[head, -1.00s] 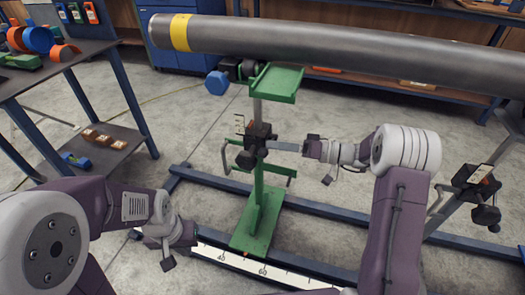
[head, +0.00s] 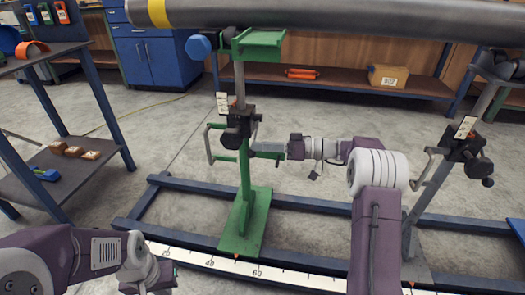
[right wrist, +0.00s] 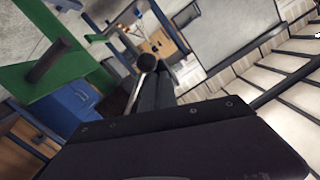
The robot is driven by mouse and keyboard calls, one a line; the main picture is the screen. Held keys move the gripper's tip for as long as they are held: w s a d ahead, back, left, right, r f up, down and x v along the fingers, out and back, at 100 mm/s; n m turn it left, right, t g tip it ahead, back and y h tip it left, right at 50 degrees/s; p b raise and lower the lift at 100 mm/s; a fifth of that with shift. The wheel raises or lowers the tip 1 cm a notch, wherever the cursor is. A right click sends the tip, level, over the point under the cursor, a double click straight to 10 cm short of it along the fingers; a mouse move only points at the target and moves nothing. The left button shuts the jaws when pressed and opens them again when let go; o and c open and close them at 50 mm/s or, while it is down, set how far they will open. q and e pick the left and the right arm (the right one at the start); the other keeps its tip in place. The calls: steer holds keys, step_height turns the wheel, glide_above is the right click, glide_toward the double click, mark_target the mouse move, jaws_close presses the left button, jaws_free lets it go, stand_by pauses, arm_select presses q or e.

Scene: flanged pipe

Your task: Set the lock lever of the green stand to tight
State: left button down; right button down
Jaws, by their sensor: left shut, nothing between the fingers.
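The green stand (head: 245,195) stands upright near the middle of the head view, under the large pipe (head: 340,22). Its dark clamp block (head: 238,124) sits on the post. My right gripper (head: 258,148) reaches in from the right, its fingertips at the right side of this block. In the right wrist view, a dark round-ended knob with a thin rod (right wrist: 147,63) shows close by the fingers. Whether the fingers touch or grip it, I cannot tell. The lock lever's setting is not clear. My left gripper (head: 150,286) is shut and empty, low at the left, partly cut off.
A second, grey stand with its own dark clamp (head: 464,148) is at the right. Blue floor rails (head: 305,202) and a white scale strip (head: 230,268) run below the stands. A shelf table (head: 60,165) stands at the left. Bare floor lies between it and the green stand.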

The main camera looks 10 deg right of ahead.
arm_select(q)
steer(key=shift+s+f+b, duration=0.1)
steer(key=shift+f+b, duration=0.2)
steer(key=shift+f, duration=0.15)
arm_select(e)
steer(key=shift+f, duration=0.7)
